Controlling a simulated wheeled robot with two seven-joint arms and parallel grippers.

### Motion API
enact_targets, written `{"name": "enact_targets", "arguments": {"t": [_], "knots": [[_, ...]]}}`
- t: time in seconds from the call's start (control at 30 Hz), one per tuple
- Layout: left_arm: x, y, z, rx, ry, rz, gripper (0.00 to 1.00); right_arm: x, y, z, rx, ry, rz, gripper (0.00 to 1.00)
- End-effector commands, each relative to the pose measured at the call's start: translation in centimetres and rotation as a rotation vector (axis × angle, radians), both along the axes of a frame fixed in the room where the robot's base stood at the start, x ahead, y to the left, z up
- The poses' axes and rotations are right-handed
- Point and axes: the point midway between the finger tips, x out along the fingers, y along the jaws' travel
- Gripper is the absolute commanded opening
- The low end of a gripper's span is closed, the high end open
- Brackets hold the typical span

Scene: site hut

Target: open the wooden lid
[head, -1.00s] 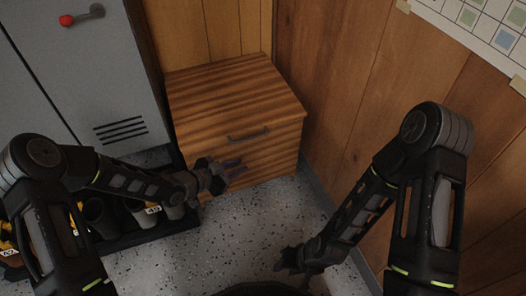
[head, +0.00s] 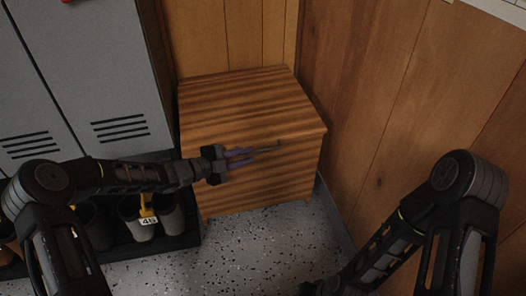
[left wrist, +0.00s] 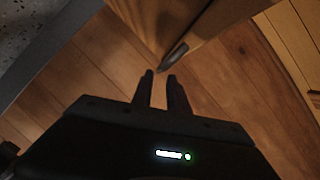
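The wooden lid (head: 245,100) is the striped top of a wooden chest (head: 265,180) in the corner. It looks closed. A dark handle (head: 268,149) sits on the chest's upper front; its left part is hidden by my fingers. My left gripper (head: 246,157) is at the handle's left end, its two fingers apart. In the left wrist view the handle (left wrist: 174,55) lies just ahead of the open fingertips (left wrist: 160,75), with nothing clearly between them. My right gripper (head: 308,288) is only partly seen at the bottom edge.
A grey locker (head: 85,60) stands left of the chest. Boots (head: 160,215) with a numbered tag stand on a dark tray below my left arm. A wooden wall (head: 390,100) closes the right side. Speckled floor (head: 255,245) is free before the chest.

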Motion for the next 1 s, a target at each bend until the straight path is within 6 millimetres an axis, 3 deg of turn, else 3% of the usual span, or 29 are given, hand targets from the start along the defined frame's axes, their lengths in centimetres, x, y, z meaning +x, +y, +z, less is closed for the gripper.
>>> {"name": "enact_targets", "arguments": {"t": [0.43, 0.8, 1.0], "knots": [[3.7, -5.0, -1.6, -0.001, 0.001, -0.002, 0.20, 0.4, 0.1, -2.5, -0.002, -0.010, -0.005, 0.36], [4.2, -5.5, -1.5, -0.001, 0.001, 0.000, 0.20, 0.4, 0.1, -2.6, -0.002, -0.011, -0.006, 0.36], [4.1, -5.5, -1.5, -0.001, 0.001, 0.000, 0.04, 0.4, 0.1, -2.6, -0.002, -0.012, -0.005, 0.36]]}}
